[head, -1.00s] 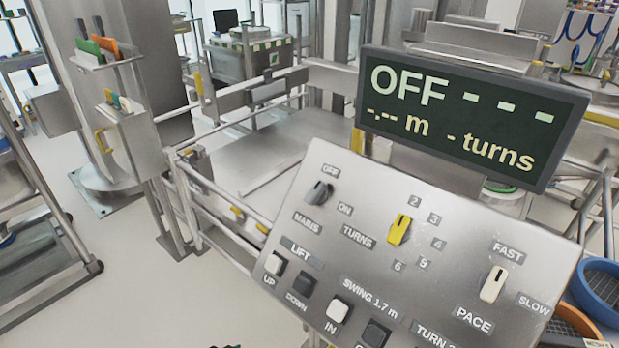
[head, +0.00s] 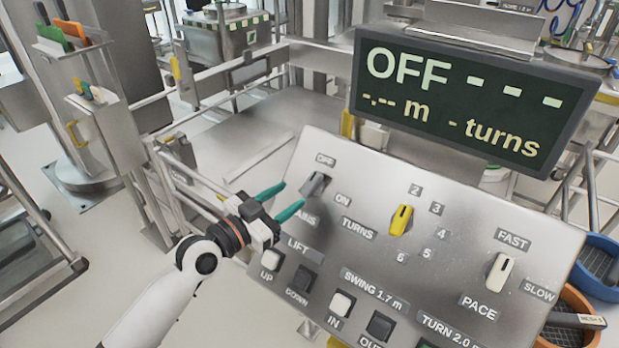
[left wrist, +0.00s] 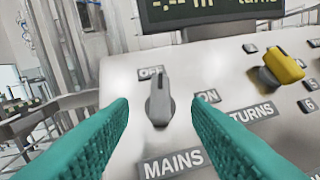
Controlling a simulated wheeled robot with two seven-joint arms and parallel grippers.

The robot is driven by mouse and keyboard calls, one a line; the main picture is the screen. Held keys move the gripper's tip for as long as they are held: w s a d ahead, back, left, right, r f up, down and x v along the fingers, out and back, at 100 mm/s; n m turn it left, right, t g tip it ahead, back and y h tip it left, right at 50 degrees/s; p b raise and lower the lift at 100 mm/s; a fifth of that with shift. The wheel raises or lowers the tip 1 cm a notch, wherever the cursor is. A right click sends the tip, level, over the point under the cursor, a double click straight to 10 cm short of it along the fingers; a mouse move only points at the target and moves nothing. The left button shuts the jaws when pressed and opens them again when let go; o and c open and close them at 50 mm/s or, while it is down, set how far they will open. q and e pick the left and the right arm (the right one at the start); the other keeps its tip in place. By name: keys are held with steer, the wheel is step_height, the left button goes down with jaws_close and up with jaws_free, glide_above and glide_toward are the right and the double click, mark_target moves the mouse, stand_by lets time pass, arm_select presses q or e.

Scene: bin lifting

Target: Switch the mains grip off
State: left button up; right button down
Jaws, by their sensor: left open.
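The grey mains grip (head: 315,185) is a knob at the upper left of the sloped steel control panel (head: 470,228), between the OFF and ON labels. In the left wrist view the mains grip (left wrist: 159,98) stands nearly upright, its top by the OFF label. My left gripper (head: 283,200) has teal fingers and is open just left of the grip. In the left wrist view its fingers (left wrist: 160,115) lie either side of the knob with gaps, not visibly touching it. The display (head: 465,100) reads OFF with dashes. My right gripper does not show.
The yellow turns knob (head: 401,220) and white pace knob (head: 498,271) sit to the right on the panel. Lift and swing buttons line its lower part. Blue and orange baskets (head: 572,305) stand at the right. Rails and a steel table lie behind.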

mark_target(308, 184)
arm_select(q)
steer(key=p+x, duration=0.1)
steer(key=x, duration=0.6)
steer(key=shift+w+d, duration=0.2)
steer(key=shift+d, duration=0.05)
